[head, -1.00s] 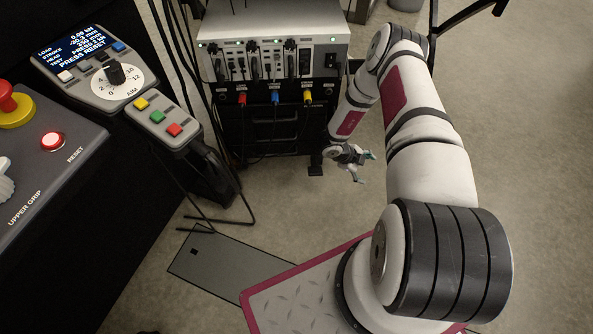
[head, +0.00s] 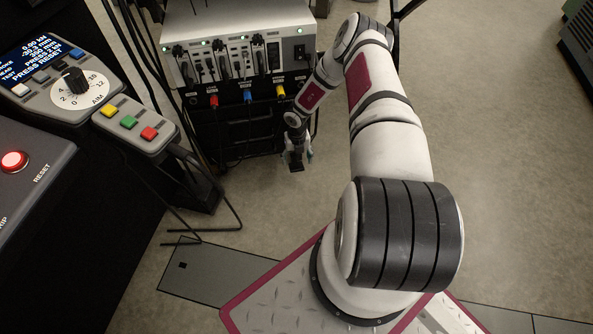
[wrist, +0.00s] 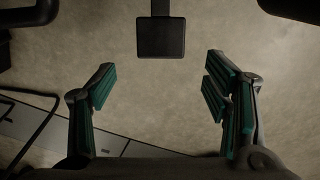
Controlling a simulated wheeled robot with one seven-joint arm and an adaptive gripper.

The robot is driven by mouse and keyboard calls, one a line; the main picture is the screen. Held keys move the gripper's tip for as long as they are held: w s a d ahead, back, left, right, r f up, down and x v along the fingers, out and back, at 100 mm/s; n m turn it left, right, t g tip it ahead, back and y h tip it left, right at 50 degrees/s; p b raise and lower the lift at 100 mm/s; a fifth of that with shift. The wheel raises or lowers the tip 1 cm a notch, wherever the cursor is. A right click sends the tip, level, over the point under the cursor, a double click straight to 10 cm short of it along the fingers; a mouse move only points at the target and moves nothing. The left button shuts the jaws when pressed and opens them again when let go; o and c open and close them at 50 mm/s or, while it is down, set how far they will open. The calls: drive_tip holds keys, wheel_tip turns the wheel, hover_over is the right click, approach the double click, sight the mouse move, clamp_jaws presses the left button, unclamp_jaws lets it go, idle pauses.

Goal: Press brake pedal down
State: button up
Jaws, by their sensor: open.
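The brake pedal (wrist: 161,37) is a black square pad on a short arm, at the top middle of the wrist view. In the head view the pedal (head: 297,167) is a small dark shape low in front of the cabinet, partly hidden by my gripper. My gripper (wrist: 160,82) is open and empty, with its green-lined fingers spread wide on both sides of the view. The pad shows between and beyond the fingertips, and no finger appears to touch it. In the head view my gripper (head: 300,152) points down over the pedal; the height gap cannot be told.
An instrument cabinet (head: 240,45) with red, blue and yellow plugs stands behind the pedal. A control console (head: 60,85) is at the left. A wire stand (head: 205,225) and a grey floor plate (head: 210,270) lie at lower left.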

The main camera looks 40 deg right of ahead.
sight(297, 168)
wheel_tip(297, 168, down, 6)
drive_tip(key=shift+f+b, duration=0.25)
drive_tip(key=shift+b, duration=0.95)
clamp_jaws()
